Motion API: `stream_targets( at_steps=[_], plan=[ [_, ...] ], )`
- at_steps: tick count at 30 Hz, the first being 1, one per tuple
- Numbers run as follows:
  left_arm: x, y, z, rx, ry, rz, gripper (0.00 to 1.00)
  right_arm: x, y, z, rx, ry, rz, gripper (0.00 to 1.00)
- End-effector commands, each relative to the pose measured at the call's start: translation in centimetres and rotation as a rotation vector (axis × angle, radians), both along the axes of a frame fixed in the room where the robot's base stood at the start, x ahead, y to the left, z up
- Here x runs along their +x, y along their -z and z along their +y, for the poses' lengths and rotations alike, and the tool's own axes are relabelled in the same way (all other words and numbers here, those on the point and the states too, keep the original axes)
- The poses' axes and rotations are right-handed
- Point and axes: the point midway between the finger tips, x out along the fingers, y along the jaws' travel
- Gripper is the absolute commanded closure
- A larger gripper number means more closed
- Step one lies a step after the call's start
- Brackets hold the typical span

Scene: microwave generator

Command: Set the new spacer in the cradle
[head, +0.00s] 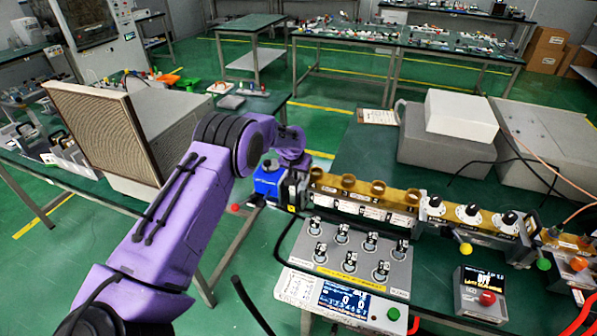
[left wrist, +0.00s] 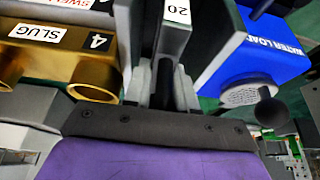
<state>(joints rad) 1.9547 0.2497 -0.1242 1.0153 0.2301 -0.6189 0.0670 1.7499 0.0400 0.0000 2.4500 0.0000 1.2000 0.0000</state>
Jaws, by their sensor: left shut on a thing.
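My left gripper (left wrist: 160,88) is shut on a dark grey plate-like piece with a white "20" label, likely the spacer (left wrist: 172,38). In the head view the left gripper (head: 293,188) is at the left end of the brass slug tuner (head: 362,188), beside the blue water load (head: 268,180). In the left wrist view the held piece stands between the tuner's brass end (left wrist: 95,60) and the blue water load (left wrist: 255,60). The gripper and arm hide the cradle, and I cannot tell whether the piece touches it. My right gripper is not in view.
A grey panel (head: 348,262) with several small clamp-like parts and a display stands in front of the tuner. A box with a red button (head: 487,298) is at the right. A knobbed brass section (head: 470,213) continues the line rightward. Dark table (head: 365,150) is bare behind.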

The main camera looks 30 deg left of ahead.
Motion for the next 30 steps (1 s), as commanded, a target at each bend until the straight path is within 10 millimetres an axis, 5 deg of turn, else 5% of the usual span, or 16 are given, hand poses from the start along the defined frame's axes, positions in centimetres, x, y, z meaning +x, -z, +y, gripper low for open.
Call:
stream_targets(
  at_steps=[12, 13, 15, 30],
  plan=[
    [0.08, 0.67, 0.01, 0.001, 0.0, -0.003, 1.0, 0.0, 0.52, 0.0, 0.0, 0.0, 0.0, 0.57],
    [0.08, 0.67, 0.01, 0.001, 0.0, -0.003, 0.65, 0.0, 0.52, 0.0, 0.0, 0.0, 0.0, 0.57],
    [0.07, 0.69, 0.0, 0.0, 0.0, -0.002, 0.45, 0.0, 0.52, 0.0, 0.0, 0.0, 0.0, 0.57],
    [0.03, 0.93, -0.36, -0.003, 0.004, 0.003, 0.45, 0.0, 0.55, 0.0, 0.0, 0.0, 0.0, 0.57]
  ],
)
